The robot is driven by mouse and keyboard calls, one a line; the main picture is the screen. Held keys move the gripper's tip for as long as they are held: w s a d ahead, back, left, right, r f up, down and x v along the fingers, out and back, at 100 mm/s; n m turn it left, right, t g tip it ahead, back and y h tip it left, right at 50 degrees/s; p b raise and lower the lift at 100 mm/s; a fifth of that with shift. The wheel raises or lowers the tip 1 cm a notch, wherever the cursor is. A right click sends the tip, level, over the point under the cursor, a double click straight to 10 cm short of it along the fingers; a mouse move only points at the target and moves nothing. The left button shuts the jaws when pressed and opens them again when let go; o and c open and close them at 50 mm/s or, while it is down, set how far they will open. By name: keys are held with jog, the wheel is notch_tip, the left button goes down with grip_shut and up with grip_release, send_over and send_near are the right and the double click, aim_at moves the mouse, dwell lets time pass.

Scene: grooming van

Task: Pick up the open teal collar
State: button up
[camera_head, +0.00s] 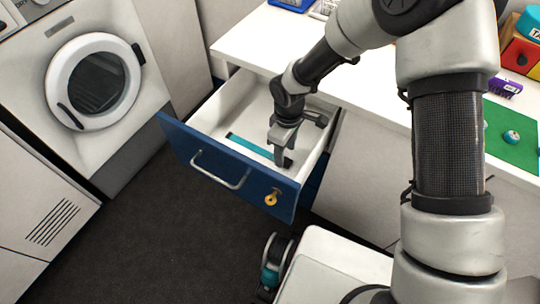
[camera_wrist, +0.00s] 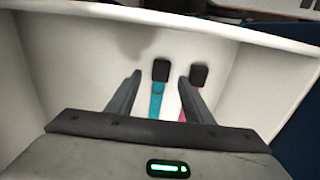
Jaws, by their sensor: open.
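The teal collar (camera_head: 250,145) lies flat and straight on the floor of an open drawer in the head view. In the wrist view the teal collar (camera_wrist: 157,100) runs between my two fingers, with its black buckle (camera_wrist: 161,70) near the fingertips. My gripper (camera_head: 284,160) reaches down into the drawer over the collar's right end. In the wrist view my gripper (camera_wrist: 160,78) is open, one finger on each side of the teal strap. The strap's near end is hidden by my gripper's body.
A pink collar with a black buckle (camera_wrist: 198,74) lies just right of the teal one, partly behind my right finger. The drawer's blue front (camera_head: 225,170) and white walls surround my gripper closely. A white counter (camera_head: 262,40) stands above the drawer; a washer (camera_head: 92,85) is at left.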

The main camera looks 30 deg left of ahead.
aim_at(287, 162)
notch_tip(287, 162, down, 3)
jog(key=shift+a+f, duration=0.1)
jog(key=c, duration=1.1)
